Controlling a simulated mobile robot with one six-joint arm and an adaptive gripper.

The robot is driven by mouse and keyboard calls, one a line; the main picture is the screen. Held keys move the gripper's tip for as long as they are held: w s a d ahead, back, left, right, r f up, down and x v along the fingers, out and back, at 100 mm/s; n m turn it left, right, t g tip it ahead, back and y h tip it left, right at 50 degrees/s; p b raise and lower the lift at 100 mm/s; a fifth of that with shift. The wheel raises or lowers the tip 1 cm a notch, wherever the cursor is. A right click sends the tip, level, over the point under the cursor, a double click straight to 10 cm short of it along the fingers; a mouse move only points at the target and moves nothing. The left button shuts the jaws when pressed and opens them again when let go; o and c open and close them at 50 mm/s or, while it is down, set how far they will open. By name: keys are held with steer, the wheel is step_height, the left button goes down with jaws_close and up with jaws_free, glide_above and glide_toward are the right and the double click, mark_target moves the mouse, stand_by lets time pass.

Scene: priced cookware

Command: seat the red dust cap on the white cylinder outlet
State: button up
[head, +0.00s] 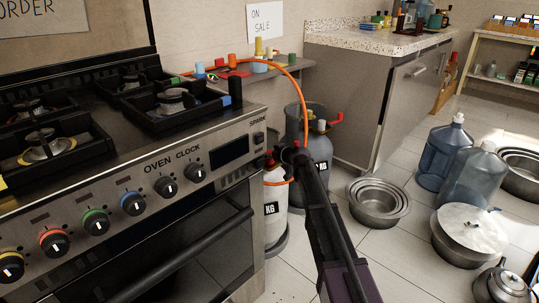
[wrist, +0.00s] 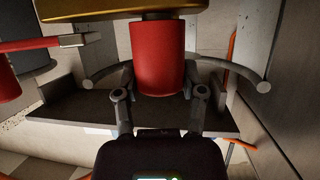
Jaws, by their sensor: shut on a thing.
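The red dust cap (wrist: 158,58) is a plain red cylinder in the middle of the wrist view. My gripper (wrist: 159,98) is shut on it, one finger on each side. A short dark stem shows between the cap's upper end and a brass-coloured body (wrist: 115,9); I cannot tell whether the cap is on the stem or just in front of it. In the head view my gripper (head: 285,154) is at the top of the white cylinder (head: 273,205), beside the stove. My arm and gripper hide most of that cylinder's valve, and the cap is too small there to judge.
A grey cylinder (head: 318,148) stands just behind the white one. An orange hose (head: 300,84) arches from the stove (head: 190,215) beside them. Nested steel pans (head: 378,203) and blue water bottles (head: 443,153) stand on the floor to the right. A shelf (head: 285,73) is behind.

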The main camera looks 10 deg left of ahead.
steer(key=shift+f, duration=0.3)
steer(key=o, duration=1)
steer(key=shift+o, duration=0.6)
steer(key=shift+r, duration=0.2)
step_height(320, 180, up, 8)
steer(key=p, duration=0.8)
